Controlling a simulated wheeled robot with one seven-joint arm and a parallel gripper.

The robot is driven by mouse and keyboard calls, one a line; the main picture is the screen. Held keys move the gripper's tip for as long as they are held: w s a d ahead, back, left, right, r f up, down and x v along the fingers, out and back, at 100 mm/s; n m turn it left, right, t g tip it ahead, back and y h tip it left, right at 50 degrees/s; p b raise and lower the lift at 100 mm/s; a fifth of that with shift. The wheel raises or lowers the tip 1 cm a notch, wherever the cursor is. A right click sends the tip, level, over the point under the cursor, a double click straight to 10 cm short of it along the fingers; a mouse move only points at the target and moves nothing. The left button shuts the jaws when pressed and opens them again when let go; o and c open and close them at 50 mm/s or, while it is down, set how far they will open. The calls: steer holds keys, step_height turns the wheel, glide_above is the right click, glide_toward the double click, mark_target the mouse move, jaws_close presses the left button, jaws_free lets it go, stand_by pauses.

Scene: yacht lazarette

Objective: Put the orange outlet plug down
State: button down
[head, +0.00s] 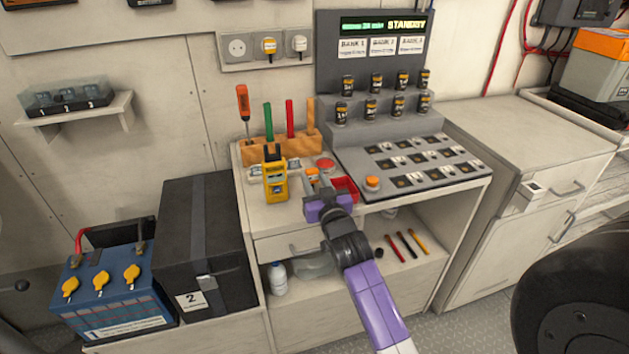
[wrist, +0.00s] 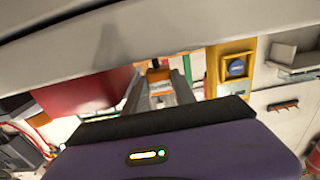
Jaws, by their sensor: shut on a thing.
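My gripper (head: 316,188) is over the bench top, in front of the orange and wooden tool rack. It is shut on the orange outlet plug (head: 312,174), whose orange top shows just beyond my fingers. In the wrist view the plug (wrist: 161,88) shows as a grey and orange body between the jaws. The jaws hide part of it. I cannot tell whether its lower end touches the bench top (head: 262,215).
A yellow meter (head: 275,181) stands left of my gripper, and a red tray (head: 345,189) lies close on its right. The tool rack (head: 283,147) is behind. The grey console (head: 420,170) rises to the right. Bare bench lies at the front left.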

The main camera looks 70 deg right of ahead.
steer(key=c, duration=1)
jaws_free()
